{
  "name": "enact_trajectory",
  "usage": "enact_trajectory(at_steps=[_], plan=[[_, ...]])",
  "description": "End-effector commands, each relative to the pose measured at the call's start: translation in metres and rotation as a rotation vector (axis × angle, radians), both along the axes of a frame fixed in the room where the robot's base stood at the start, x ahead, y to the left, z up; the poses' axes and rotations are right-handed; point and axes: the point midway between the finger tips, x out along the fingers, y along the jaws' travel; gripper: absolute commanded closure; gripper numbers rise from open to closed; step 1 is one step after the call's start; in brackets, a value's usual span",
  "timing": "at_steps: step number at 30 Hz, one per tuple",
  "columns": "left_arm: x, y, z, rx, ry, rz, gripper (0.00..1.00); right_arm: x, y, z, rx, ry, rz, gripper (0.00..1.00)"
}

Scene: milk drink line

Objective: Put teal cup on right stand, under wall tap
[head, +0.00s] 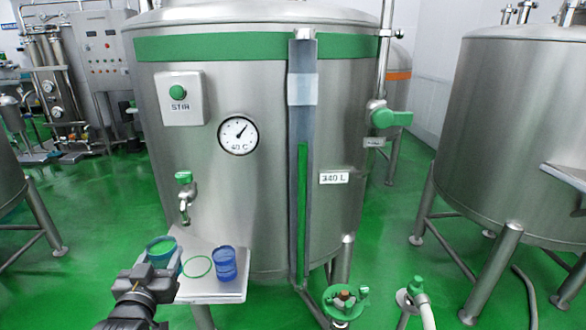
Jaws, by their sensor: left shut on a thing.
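The teal cup (163,247) is upright at the left edge of the small metal stand (215,294), with its open top showing. My left gripper (151,274) is shut on it from the near side and hides its lower part. I cannot tell whether the cup touches the stand. A green ring (197,267) lies flat on the stand, just right of the teal cup. The wall tap (184,195), with a green handle, juts from the tank above the stand. My right gripper is out of view.
A blue cup (224,264) stands upright on the stand, right of the ring. The large steel tank (262,190) rises behind, with a gauge and a vertical sight tube. A green-handled valve (345,299) is low at the right. Green floor is open at the left.

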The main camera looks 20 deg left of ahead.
Motion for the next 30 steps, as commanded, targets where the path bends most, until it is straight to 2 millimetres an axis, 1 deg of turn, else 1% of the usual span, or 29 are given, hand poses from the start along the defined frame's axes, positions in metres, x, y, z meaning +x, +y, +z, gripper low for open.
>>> enact_trajectory(at_steps=[14, 16, 23, 24, 26, 30], plan=[[0.001, 0.001, 0.002, -0.002, -0.003, 0.002, 0.81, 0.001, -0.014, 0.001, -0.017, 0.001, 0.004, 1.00], [0.003, -0.005, 0.002, 0.002, 0.000, -0.013, 0.81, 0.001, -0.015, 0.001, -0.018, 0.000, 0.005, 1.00], [0.006, -0.015, 0.000, 0.003, -0.001, -0.033, 0.81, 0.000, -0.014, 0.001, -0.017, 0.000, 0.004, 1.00], [0.008, -0.020, -0.002, 0.001, 0.000, -0.042, 0.81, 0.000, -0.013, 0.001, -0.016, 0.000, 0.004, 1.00], [0.012, -0.035, -0.005, -0.004, 0.001, -0.071, 0.81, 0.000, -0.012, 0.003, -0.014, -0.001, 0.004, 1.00], [0.021, -0.074, -0.012, -0.004, -0.001, -0.143, 0.81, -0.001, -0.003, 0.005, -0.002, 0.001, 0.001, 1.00]])
